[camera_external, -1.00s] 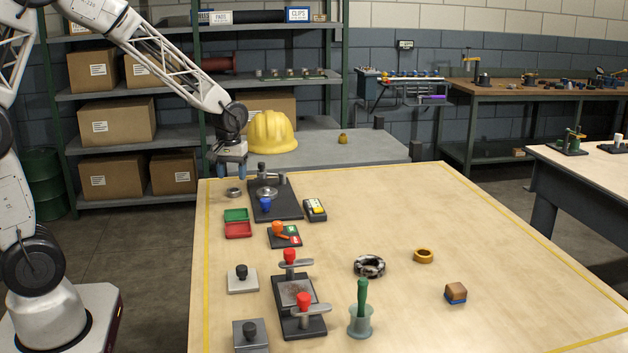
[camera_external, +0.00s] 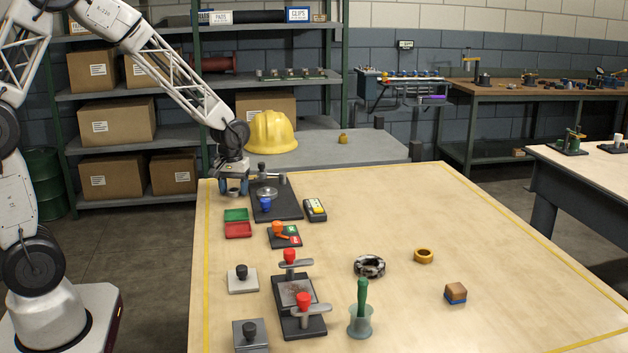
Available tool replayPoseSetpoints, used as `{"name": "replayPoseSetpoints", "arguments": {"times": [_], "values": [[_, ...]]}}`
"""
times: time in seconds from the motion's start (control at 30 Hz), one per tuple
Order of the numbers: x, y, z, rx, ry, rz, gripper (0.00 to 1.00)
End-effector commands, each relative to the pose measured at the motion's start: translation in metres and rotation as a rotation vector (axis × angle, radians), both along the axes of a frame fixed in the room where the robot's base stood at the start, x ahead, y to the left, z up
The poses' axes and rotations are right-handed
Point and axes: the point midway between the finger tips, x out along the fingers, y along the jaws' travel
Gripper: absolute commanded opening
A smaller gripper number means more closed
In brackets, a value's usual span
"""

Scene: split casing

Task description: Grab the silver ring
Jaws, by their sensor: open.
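The silver ring (camera_external: 233,191) lies flat on the table near its far left corner, left of the dark fixture plate. My gripper (camera_external: 233,186) points down over the ring, with its blue-tipped fingers low at the ring's sides. The jaws are open. The fingers partly hide the ring, and I cannot tell whether they touch it.
A dark fixture (camera_external: 284,207) with a clamp and blue knob stands close to the right of my gripper. Green (camera_external: 236,215) and red (camera_external: 238,230) trays lie just in front. A yellow hard hat (camera_external: 271,132) sits behind. The table's right part is mostly clear.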

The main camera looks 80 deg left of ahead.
Motion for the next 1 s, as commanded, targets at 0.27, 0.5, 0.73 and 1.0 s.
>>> {"name": "replayPoseSetpoints", "arguments": {"times": [0.27,0.5,0.73,1.0], "values": [[0.0000,0.0000,0.0001,0.000,0.000,0.000,0.61],[0.0000,0.0000,0.0002,0.000,0.000,0.000,0.37],[0.0000,0.0000,0.0003,0.000,0.000,0.000,0.22],[0.0000,0.0001,0.0043,0.000,0.000,0.000,0.22]]}}
